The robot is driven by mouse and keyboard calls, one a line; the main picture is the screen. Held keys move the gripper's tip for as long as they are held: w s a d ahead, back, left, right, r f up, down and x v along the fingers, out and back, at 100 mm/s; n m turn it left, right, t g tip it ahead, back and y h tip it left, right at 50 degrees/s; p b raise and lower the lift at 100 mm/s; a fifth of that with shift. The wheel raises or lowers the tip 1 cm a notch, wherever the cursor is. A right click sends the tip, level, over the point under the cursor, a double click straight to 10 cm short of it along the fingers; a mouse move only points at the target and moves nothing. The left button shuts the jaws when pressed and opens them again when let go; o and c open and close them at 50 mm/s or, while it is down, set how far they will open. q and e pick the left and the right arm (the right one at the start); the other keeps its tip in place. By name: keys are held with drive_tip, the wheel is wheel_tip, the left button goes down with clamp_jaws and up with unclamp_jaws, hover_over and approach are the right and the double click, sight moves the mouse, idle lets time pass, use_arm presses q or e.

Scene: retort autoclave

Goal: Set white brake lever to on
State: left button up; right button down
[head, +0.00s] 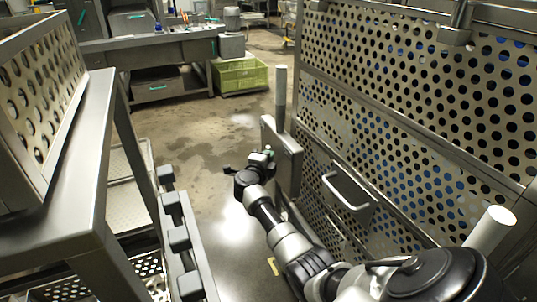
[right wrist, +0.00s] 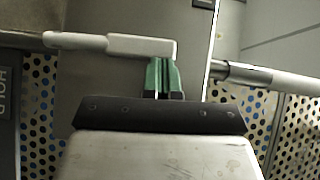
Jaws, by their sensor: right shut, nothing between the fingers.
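The white lever (right wrist: 140,45) lies across the upper part of the right wrist view, with a broad section and a thinner handle pointing left. My right gripper (right wrist: 162,72) is shut and empty, its green fingertips together right at the lever's broad section. I cannot tell whether they touch it. In the head view my right gripper (head: 266,156) is beside a grey metal bracket (head: 289,160) on the perforated cart (head: 400,100). The lever cannot be made out there. My left gripper is not in view.
A pale upright post (head: 281,98) rises by the bracket, and another pale bar end (head: 492,229) shows at right. A D-shaped handle (head: 348,192) juts from the cart panel. A steel frame (head: 100,150) stands at left. Open floor (head: 205,130) lies between.

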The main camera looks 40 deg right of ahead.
drive_tip(key=w+d+n+g+y+b, duration=0.1)
drive_tip(key=w+d+n+g+y, duration=0.1)
drive_tip(key=w, duration=0.5)
drive_tip(key=shift+d+f+n+b, duration=0.15)
drive_tip(key=shift+f+n+b, duration=0.05)
drive_tip(key=shift+n+b, duration=0.2)
idle(0.5)
drive_tip(key=shift+r, duration=0.15)
